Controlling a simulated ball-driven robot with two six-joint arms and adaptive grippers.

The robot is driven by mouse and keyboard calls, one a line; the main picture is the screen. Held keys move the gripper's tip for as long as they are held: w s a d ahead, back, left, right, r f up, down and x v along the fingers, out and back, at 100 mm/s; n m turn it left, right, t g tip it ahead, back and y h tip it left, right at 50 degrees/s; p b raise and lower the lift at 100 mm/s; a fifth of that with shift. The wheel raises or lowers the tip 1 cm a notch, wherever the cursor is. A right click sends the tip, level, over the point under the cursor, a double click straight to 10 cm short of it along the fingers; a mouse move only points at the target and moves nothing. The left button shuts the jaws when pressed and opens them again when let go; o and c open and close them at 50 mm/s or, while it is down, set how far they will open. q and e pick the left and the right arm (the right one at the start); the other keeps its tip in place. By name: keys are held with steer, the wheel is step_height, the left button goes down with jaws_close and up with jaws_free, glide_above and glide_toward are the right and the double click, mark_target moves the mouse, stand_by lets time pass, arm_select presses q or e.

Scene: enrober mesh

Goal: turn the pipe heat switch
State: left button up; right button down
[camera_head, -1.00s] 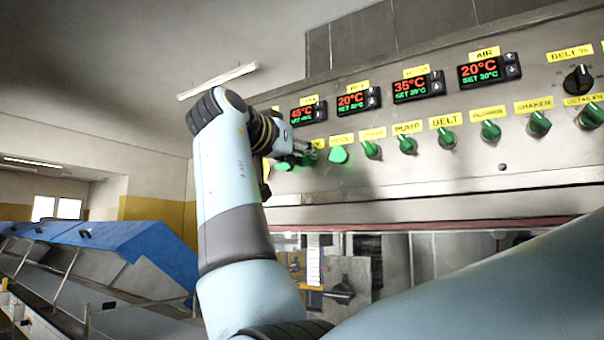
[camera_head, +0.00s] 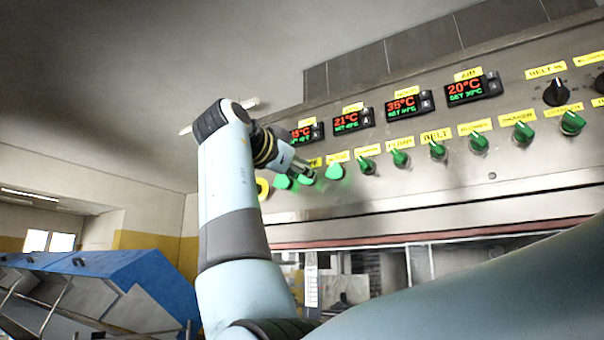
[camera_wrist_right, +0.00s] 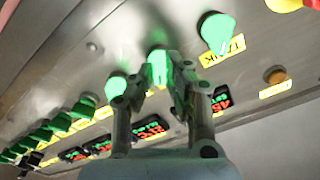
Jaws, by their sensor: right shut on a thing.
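The pipe heat switch (camera_wrist_right: 157,67) is a green, lit knob in the right wrist view, beside the knob labelled TANK. Its own label is hidden there. My right gripper (camera_wrist_right: 163,72) is shut on it, with one finger on each side. In the head view my right gripper (camera_head: 307,172) reaches the panel's left end from the left, and the green switch (camera_head: 306,177) shows at its fingertips. The knob's exact turn angle is hard to read behind the fingers. My left gripper is in neither view.
The lit TANK knob (camera_wrist_right: 216,30) and another lit knob (camera_wrist_right: 116,86) flank the held switch closely. More green knobs (camera_head: 400,158) continue along the steel panel, under temperature displays (camera_head: 398,104). A blue-covered machine (camera_head: 120,270) stands at the lower left.

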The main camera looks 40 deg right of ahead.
steer(key=c, duration=1.4)
jaws_free()
steer(key=shift+o, duration=0.2)
